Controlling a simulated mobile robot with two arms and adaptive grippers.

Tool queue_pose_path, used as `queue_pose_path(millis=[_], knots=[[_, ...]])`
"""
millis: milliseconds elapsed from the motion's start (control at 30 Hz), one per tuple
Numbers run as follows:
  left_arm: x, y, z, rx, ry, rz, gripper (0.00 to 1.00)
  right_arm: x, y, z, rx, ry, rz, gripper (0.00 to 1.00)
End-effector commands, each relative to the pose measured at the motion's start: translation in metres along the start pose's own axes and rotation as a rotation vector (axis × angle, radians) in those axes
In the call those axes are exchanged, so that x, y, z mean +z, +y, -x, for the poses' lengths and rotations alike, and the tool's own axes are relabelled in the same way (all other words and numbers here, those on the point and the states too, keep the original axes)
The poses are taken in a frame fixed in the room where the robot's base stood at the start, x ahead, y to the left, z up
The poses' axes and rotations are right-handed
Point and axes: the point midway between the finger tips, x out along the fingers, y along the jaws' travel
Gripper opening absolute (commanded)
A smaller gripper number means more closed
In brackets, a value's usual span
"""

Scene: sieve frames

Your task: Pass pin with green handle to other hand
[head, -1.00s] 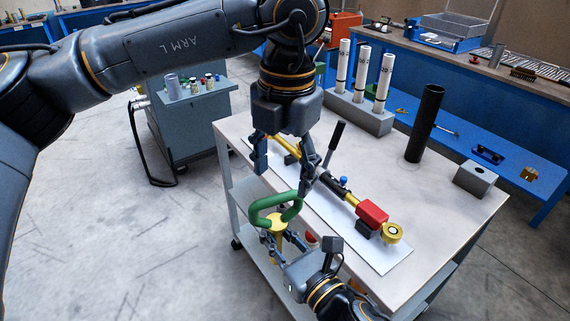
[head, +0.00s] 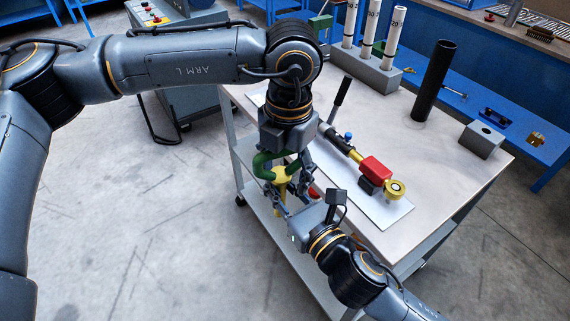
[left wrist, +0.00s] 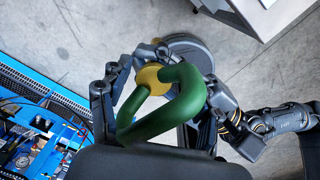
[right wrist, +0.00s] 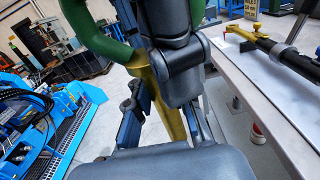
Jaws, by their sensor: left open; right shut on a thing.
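The pin has a green loop handle (head: 266,165) and a yellow shaft (head: 281,182). It is held off the left edge of the cart. My right gripper (head: 278,198) is shut on the yellow shaft just below the handle; the shaft also shows in the right wrist view (right wrist: 170,108). My left gripper (head: 284,165) is above, pointing down, with its fingers apart around the green handle. In the left wrist view the handle (left wrist: 160,118) lies between the open fingers. I cannot tell whether either finger touches it.
The cart top (head: 425,165) holds a yellow, black and red tool (head: 375,172) on a white sheet, a black tube (head: 434,80), a grey block (head: 482,140) and white tubes in a grey stand (head: 366,68). Open floor lies left of the cart.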

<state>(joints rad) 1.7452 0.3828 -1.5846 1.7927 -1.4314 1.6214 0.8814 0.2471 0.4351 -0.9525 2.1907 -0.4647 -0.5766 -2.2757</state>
Motion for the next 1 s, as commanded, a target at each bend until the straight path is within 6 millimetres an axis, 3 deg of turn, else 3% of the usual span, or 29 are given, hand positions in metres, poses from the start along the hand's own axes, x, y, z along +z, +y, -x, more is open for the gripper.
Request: queue_pose_path(millis=[67,367,467,500,667,1000], knots=[[0.0000,0.0000,0.0003,0.000,0.000,0.000,0.61,0.0026,0.0002,-0.0001,0.001,-0.006,0.001,0.00],[-0.0001,-0.0017,0.0005,-0.004,0.000,-0.003,0.00,0.0029,0.0005,-0.0002,0.002,-0.007,0.000,0.00],[-0.0003,-0.0029,0.0005,-0.006,0.000,-0.005,0.00,0.0031,0.0008,-0.0004,0.003,-0.007,0.000,0.00],[0.0000,-0.0033,0.0018,-0.008,-0.002,-0.005,0.00,0.0034,0.0010,-0.0004,0.003,-0.007,0.000,0.17],[0.0001,-0.0024,0.0019,-0.006,-0.002,-0.004,0.00,0.0025,0.0008,-0.0004,0.002,-0.005,0.000,0.47],[0.0004,-0.0006,0.0017,-0.002,-0.002,-0.001,0.00,0.0004,0.0001,0.0020,0.000,-0.001,0.000,0.47]])
